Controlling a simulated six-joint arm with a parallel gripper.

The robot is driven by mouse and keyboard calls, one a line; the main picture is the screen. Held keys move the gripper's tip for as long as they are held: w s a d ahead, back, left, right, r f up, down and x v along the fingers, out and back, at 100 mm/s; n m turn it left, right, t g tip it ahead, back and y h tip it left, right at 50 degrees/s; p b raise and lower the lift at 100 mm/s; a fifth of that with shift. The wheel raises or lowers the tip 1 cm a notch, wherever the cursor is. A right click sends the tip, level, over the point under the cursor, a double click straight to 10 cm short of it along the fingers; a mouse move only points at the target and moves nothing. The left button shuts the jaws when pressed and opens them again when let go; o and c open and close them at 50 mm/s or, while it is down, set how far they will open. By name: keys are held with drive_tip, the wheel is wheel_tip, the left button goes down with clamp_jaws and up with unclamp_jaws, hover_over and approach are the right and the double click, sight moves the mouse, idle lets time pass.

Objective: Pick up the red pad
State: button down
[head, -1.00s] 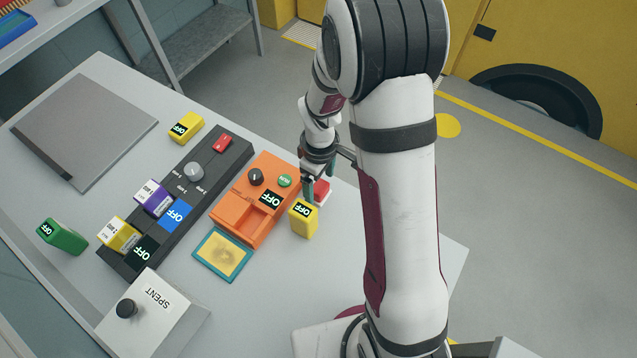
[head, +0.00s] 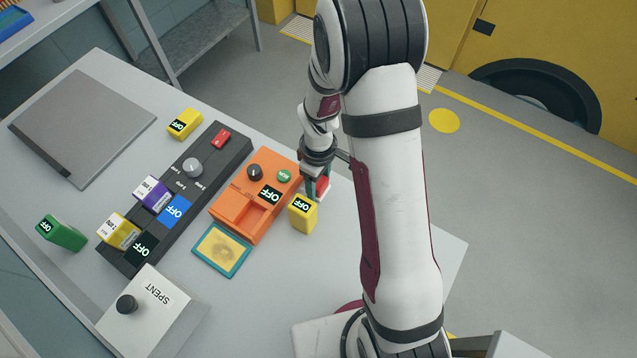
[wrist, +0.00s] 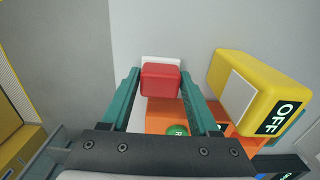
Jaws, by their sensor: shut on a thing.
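The red pad (wrist: 160,82) is a small red block with a white part (wrist: 161,61) along its far side. In the wrist view it sits between the two green fingers of my gripper (wrist: 160,84), which are shut on its sides. In the head view the red pad (head: 322,187) shows at the table's right side, just beyond the orange device, partly hidden by my gripper (head: 316,183). I cannot tell whether it is off the table.
A yellow block marked OFF (head: 303,214) stands close by the pad. The table's edge is near on the right.

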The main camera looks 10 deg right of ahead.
sight(323, 183)
drive_tip(key=r, duration=0.3)
drive_tip(key=d+r, duration=0.1)
drive_tip(key=shift+s+r, duration=0.2)
drive_tip(key=shift+r, duration=0.15)
drive_tip(key=s+d+r, duration=0.5)
drive_tip(key=d+r, duration=0.1)
drive_tip(key=d, duration=0.3)
drive_tip(key=shift+s+r, duration=0.15)
